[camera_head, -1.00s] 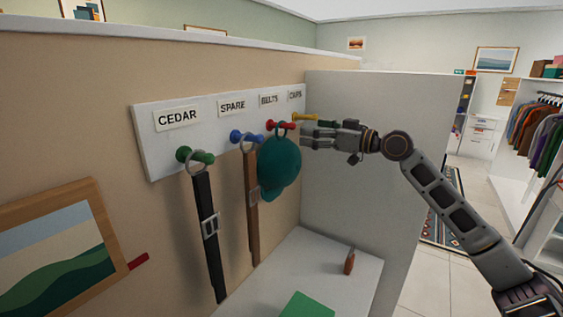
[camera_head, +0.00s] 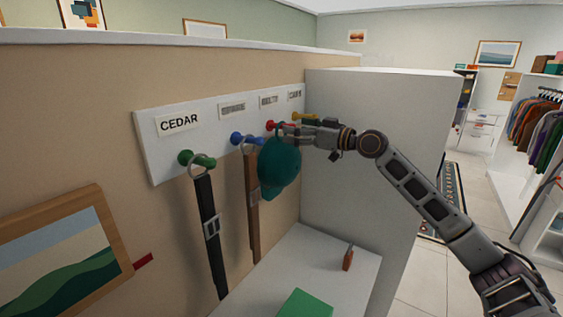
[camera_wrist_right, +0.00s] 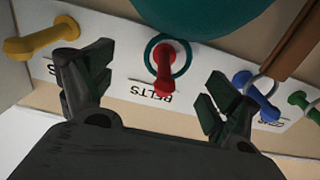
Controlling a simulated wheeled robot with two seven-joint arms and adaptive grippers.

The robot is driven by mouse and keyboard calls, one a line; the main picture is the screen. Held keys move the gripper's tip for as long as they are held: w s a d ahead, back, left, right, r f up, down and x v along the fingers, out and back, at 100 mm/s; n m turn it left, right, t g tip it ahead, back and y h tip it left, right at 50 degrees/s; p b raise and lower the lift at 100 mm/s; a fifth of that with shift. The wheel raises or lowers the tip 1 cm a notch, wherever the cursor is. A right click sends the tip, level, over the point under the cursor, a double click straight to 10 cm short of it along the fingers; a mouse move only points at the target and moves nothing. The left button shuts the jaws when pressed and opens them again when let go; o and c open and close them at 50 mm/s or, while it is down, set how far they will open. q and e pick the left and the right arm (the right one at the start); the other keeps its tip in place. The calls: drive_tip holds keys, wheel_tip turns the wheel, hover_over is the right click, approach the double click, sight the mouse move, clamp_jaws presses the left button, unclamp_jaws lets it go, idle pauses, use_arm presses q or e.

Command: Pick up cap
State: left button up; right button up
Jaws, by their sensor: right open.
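The teal cap (camera_head: 279,167) hangs from the red peg (camera_head: 276,126) under the BELTS label; its ring (camera_wrist_right: 188,58) is around that peg in the right wrist view. My right gripper (camera_head: 290,134) is at the upper right of the cap. In the right wrist view its two fingers (camera_wrist_right: 155,97) are apart, with the red peg (camera_wrist_right: 163,70) and the ring ahead between them. Nothing is held. The cap's upper edge (camera_wrist_right: 200,12) shows at the top of that view. My left gripper is not in view.
A yellow peg (camera_head: 304,118) sits right of the red one. A brown belt (camera_head: 252,200) hangs from the blue peg (camera_head: 247,139), a black belt (camera_head: 208,230) from the green peg (camera_head: 197,160). A grey panel (camera_head: 350,180) stands right; a green box (camera_head: 305,304) is below.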

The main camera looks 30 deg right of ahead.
idle(0.3)
drive_tip(key=shift+w+a+r+p, duration=0.2)
drive_tip(key=shift+w+a+p, duration=0.35)
drive_tip(key=shift+w+a+r+p, duration=0.15)
drive_tip(key=shift+w+a+p, duration=0.4)
drive_tip(key=shift+p+x, duration=0.45)
drive_tip(key=shift+x, duration=0.7)
drive_tip(key=shift+f, duration=0.1)
drive_tip(key=c, duration=1.4)
